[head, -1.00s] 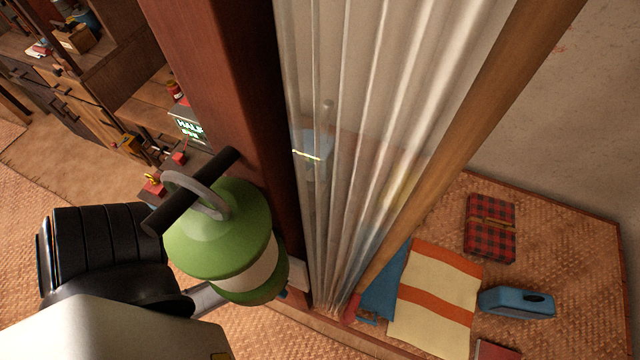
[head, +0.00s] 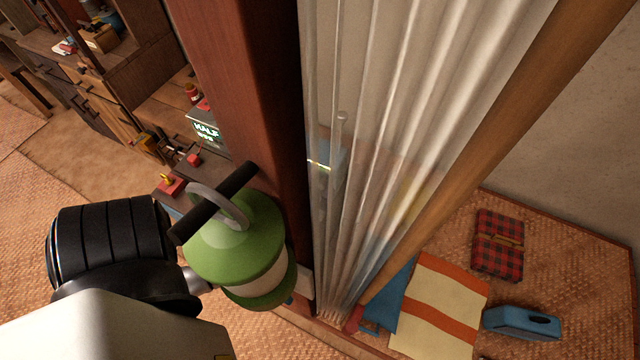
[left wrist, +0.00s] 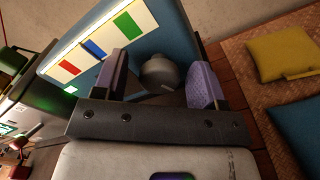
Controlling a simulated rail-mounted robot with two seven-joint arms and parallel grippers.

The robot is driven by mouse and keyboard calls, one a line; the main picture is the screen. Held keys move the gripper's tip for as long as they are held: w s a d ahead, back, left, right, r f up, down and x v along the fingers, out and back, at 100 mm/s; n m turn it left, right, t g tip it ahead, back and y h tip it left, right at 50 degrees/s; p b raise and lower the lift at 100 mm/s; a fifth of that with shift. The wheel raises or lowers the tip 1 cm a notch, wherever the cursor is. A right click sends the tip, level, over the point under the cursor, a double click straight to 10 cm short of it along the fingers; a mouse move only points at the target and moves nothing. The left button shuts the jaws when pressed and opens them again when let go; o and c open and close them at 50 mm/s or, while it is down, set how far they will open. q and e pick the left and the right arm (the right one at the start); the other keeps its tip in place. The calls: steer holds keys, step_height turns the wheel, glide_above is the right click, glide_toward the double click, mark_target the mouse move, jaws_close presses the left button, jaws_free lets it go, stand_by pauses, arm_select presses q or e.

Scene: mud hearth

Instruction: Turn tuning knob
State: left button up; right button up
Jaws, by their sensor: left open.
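In the left wrist view, a round grey knob (left wrist: 158,72) sits on a blue panel (left wrist: 178,22). My left gripper (left wrist: 161,76) is open, with a finger on either side of the knob. A small gap shows beside each finger; I cannot tell whether either touches. In the head view, a blue device with a lit strip (head: 322,160) shows dimly through a sheer curtain; its knob cannot be made out. My left gripper is hidden there. My right gripper is not in view.
A striped cloth (head: 440,305) and a blue case (head: 522,322) lie on the mat at right.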

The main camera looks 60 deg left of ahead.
arm_select(q)
steer(key=shift+w+a, duration=0.1)
steer(key=c, duration=0.9)
steer(key=shift+r+m+p, duration=0.2)
steer(key=shift+m+p, duration=0.2)
steer(key=shift+p, duration=0.25)
steer(key=shift+m, duration=0.3)
steer(key=shift+f, duration=0.2)
steer(key=o, duration=0.9)
steer(key=b+v, duration=0.1)
steer(key=v, duration=1.1)
steer(key=shift+f, duration=0.1)
steer(key=shift+b+v, duration=0.3)
steer(key=shift+v, duration=0.65)
